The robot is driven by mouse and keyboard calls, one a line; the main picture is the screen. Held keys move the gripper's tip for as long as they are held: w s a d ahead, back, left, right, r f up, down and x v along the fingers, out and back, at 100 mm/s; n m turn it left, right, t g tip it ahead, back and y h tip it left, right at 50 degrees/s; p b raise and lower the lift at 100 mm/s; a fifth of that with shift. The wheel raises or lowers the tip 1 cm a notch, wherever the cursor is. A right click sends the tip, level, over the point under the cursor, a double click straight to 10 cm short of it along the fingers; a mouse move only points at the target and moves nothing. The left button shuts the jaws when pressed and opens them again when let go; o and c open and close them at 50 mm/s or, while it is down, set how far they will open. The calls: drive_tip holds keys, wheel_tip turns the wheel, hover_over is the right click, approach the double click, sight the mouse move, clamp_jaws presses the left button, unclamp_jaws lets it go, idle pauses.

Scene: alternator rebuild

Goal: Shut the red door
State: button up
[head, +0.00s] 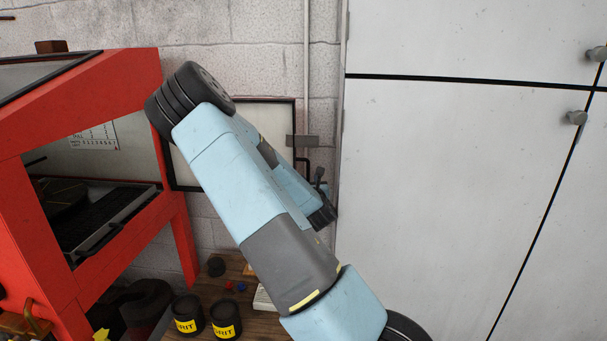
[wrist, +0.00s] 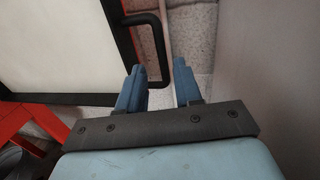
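The red cabinet (head: 110,85) stands at the left with its front opening uncovered. Its door (head: 272,118) stands swung open at the cabinet's right side, showing a pale panel in a black frame, partly hidden behind my arm. The door also fills the upper left of the wrist view (wrist: 60,50). A black bar handle (wrist: 164,45) sticks out from the door's edge. My gripper (wrist: 158,66) is open, its two blue fingers apart. In the wrist view the handle shows between the fingertips; I cannot tell whether they touch it. In the head view my gripper (head: 319,182) is small and dark beside the handle.
A large pale cabinet (head: 440,180) with round knobs fills the right, close to my gripper. A wooden bench (head: 245,305) below holds dark tins (head: 226,318) with yellow labels. A brick wall and a thin pipe (head: 306,60) are behind.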

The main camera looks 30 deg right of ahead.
sight(308, 173)
drive_tip(key=x, duration=0.8)
clamp_jaws()
idle(0.4)
